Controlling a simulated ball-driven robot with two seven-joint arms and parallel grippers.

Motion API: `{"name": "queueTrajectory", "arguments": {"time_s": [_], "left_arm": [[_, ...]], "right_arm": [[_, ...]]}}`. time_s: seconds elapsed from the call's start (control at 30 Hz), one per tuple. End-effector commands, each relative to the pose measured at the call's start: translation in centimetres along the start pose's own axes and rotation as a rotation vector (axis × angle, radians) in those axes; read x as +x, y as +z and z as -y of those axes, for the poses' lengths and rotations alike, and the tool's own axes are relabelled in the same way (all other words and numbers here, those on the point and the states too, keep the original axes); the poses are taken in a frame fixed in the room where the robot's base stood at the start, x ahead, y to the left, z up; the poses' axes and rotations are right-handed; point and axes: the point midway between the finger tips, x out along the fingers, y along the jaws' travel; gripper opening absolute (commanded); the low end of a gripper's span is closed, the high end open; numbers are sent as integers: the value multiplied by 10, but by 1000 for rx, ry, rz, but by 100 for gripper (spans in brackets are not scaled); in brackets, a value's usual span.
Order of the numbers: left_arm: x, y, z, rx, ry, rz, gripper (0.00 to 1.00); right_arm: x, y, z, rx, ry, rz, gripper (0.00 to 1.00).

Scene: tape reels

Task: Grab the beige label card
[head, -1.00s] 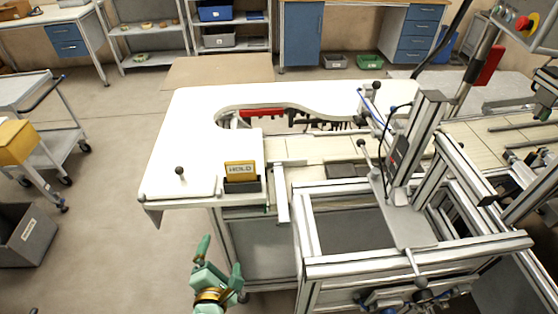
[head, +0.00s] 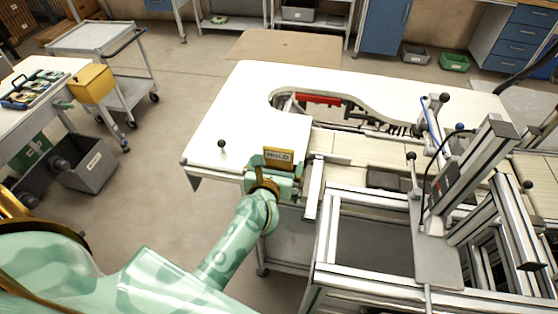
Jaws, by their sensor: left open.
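The label card (head: 278,153), yellowish beige and marked HOLD, stands upright near the front edge of the white tabletop in the head view. Its dark holder is now mostly hidden behind my left gripper. My left gripper (head: 275,174) is open, right in front of the card's lower part. The upper part of the card shows above it. The fingertips are partly hidden by the gripper's own body, so I cannot tell whether they touch the card. My right gripper is not in view.
A black knob (head: 222,144) stands on the white tabletop (head: 240,110) left of the card. An aluminium frame machine (head: 440,215) fills the right side. Open floor lies between.

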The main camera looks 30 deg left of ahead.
Motion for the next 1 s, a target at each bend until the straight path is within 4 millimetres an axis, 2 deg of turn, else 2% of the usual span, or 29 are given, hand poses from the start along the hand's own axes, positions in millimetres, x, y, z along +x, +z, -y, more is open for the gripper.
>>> {"name": "queueTrajectory", "arguments": {"time_s": [0.2, 0.33, 0.6, 0.63, 0.7, 0.8, 1.0], "left_arm": [[29, 13, -1, 0, 1, 3, 100], [48, 11, -1, 0, 1, 1, 100], [52, 11, -1, 1, 0, 1, 100], [52, 11, -1, 1, 0, 0, 97], [52, 11, -1, 1, 0, 1, 78], [52, 11, -1, 1, 0, 1, 54], [52, 11, -1, 1, 0, 1, 54]], "right_arm": [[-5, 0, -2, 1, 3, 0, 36], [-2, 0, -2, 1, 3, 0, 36], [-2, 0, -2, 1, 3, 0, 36], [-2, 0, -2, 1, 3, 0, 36], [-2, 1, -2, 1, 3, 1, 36], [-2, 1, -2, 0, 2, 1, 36], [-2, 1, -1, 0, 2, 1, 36]]}}
